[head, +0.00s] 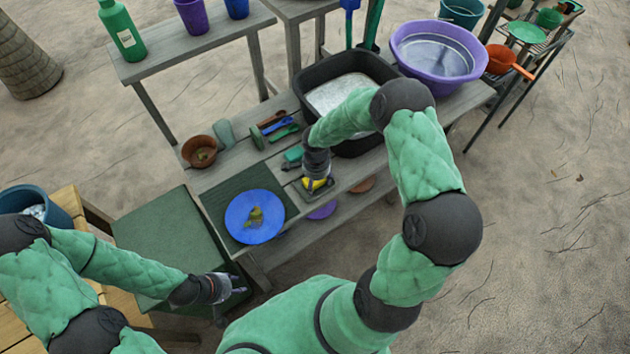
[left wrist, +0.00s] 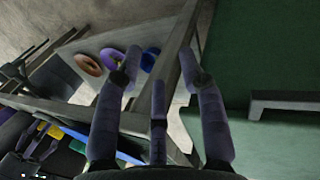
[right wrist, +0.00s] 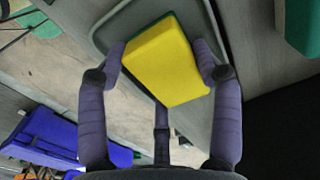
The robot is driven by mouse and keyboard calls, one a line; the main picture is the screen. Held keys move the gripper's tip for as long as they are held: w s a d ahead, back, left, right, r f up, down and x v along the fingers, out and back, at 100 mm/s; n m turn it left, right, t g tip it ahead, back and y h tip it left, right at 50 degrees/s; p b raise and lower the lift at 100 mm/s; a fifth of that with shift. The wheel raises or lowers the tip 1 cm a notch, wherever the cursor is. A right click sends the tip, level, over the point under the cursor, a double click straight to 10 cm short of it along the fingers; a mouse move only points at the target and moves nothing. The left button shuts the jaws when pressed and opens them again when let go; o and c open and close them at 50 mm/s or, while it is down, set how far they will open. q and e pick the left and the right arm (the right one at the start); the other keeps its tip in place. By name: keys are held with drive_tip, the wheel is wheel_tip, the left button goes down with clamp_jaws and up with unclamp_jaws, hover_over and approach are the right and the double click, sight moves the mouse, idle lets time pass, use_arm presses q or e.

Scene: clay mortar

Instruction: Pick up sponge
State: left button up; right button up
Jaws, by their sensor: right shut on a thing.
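The yellow sponge (head: 318,185) with a green side shows large in the right wrist view (right wrist: 170,62). My right gripper (head: 315,178) is shut on it, with one finger at each side in the right wrist view (right wrist: 160,52). The sponge is over a small dark tray (head: 328,193) at the bench's front edge; I cannot tell whether it touches the tray. My left gripper (head: 238,285) is open and empty, low in front of the bench; its spread fingers show in the left wrist view (left wrist: 160,68).
A blue plate (head: 240,224) with a leaf-like thing lies on a dark green mat left of the sponge. A black basin (head: 375,148) stands behind my right forearm. A brown bowl (head: 191,157) and several small tools lie farther back. A green surface (head: 160,235) is near my left arm.

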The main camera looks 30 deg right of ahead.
drive_tip(key=shift+r, duration=0.5)
wheel_tip(320, 180, up, 2)
drive_tip(key=shift+r+p, duration=0.15)
drive_tip(key=shift+p, duration=0.4)
drive_tip(key=s+r+p, duration=0.1)
drive_tip(key=s+r, duration=0.4)
drive_tip(key=s, duration=0.2)
drive_tip(key=s+d+r+p, duration=0.1)
drive_tip(key=s+r, duration=0.3)
drive_tip(key=s, duration=0.3)
drive_tip(key=shift+r+p, duration=0.35)
drive_tip(key=shift+p, duration=0.05)
